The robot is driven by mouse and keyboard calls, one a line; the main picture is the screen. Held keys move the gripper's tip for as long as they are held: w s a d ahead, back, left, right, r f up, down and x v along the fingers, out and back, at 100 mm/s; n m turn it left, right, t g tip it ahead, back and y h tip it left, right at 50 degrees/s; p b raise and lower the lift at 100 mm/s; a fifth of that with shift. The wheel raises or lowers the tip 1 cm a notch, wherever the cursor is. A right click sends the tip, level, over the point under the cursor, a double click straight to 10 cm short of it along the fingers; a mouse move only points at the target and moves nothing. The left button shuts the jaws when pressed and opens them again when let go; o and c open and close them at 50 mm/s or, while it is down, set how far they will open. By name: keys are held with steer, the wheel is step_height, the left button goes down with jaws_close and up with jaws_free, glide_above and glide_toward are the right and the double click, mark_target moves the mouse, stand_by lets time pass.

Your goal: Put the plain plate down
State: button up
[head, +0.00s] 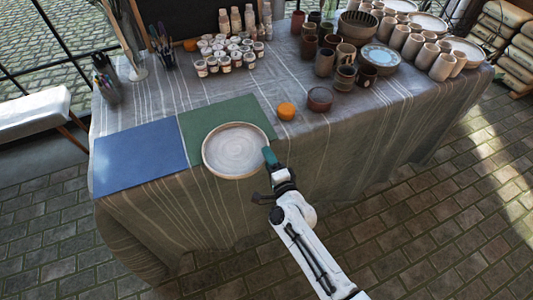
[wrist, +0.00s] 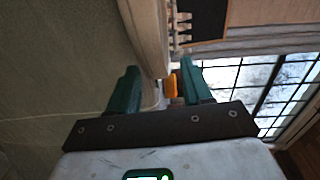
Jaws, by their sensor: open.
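The plain plate (head: 235,150), round, pale and shallow-rimmed, appears level over the green mat (head: 250,110); its near side reaches past the mat's front edge in the head view. I cannot tell whether it rests fully on the mat. My gripper (head: 269,157) is at the plate's right rim. In the wrist view, the open green fingers of my gripper (wrist: 160,75) stand apart, with the pale rim of the plate (wrist: 150,45) running between them. Contact with the fingers cannot be made out.
A blue mat (head: 138,158) lies left of the green one. An orange pot (head: 286,111) and a reddish-brown bowl (head: 320,98) stand right of the plate. Small paint jars (head: 225,60) and many clay cups (head: 325,62) fill the back. The table's front edge is close to the plate.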

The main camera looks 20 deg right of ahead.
steer(key=s, duration=1)
steer(key=shift+r+p, duration=0.3)
steer(key=shift+p, duration=0.1)
